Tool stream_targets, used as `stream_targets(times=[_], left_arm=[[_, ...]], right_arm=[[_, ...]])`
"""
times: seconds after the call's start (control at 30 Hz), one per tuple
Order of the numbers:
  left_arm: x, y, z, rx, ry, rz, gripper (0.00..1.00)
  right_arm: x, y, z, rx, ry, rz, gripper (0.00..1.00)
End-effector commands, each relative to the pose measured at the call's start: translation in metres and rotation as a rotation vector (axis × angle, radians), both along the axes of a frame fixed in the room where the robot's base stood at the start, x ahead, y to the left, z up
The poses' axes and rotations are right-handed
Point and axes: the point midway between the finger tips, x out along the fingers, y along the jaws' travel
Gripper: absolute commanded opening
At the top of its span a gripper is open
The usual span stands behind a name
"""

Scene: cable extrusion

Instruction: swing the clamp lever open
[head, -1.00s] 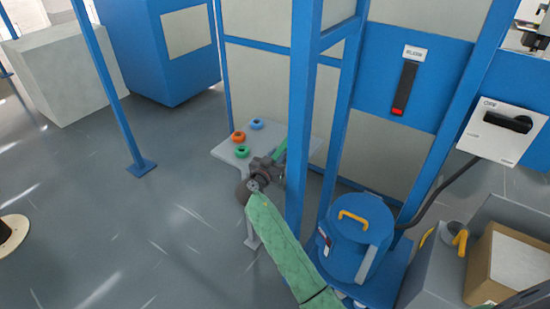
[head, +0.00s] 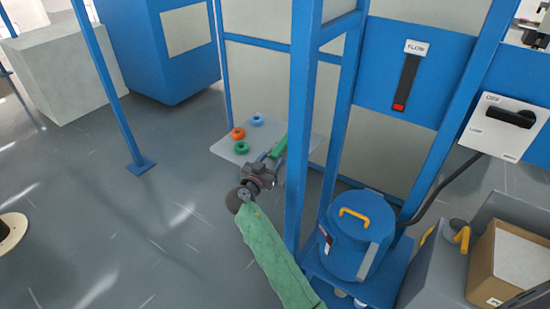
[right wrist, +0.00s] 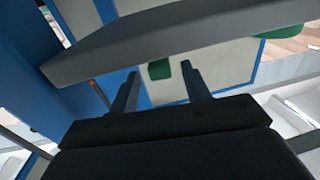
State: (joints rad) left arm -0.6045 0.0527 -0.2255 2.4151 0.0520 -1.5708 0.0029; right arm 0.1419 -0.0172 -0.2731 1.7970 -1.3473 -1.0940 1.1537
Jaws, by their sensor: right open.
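My right gripper (head: 270,160) is open, at the near right edge of a small grey table (head: 226,150). A green bar (head: 280,147) stands just beyond its fingertips in the head view. In the right wrist view the two dark fingers (right wrist: 160,85) are spread apart, with a green piece (right wrist: 159,69) seen in the gap; I cannot tell how far beyond the fingers it is. Nothing is held. No part is plainly recognizable as the clamp lever; I cannot tell whether the green bar is it. My left gripper is out of view.
A blue frame post (head: 302,130) rises close to the right of my gripper. A blue drum (head: 357,240) with a yellow handle stands farther right. A grey slab (right wrist: 180,38) crosses above the fingers in the wrist view. Open floor lies left.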

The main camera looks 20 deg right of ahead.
Motion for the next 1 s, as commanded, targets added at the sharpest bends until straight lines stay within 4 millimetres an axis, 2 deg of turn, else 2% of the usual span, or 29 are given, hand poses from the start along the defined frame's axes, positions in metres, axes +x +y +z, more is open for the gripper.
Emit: stream_targets(times=[0.2, 0.53, 0.57, 0.67, 0.8, 1.0], left_arm=[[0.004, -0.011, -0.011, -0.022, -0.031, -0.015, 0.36], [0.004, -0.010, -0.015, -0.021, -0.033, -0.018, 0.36], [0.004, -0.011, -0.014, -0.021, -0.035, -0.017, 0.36], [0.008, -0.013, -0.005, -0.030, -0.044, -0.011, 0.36], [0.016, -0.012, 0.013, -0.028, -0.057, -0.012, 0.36], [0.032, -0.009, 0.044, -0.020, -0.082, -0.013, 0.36]], right_arm=[[-0.016, 0.015, -0.001, 0.002, -0.001, -0.001, 0.47], [-0.019, 0.018, 0.001, 0.001, -0.001, -0.001, 0.47], [-0.019, 0.018, 0.001, 0.001, -0.001, -0.001, 0.45], [-0.018, 0.018, 0.006, 0.001, -0.004, -0.001, 0.26], [-0.012, 0.018, 0.033, 0.000, -0.021, -0.001, 0.00], [0.001, 0.015, 0.083, 0.001, -0.055, -0.007, 0.00]])
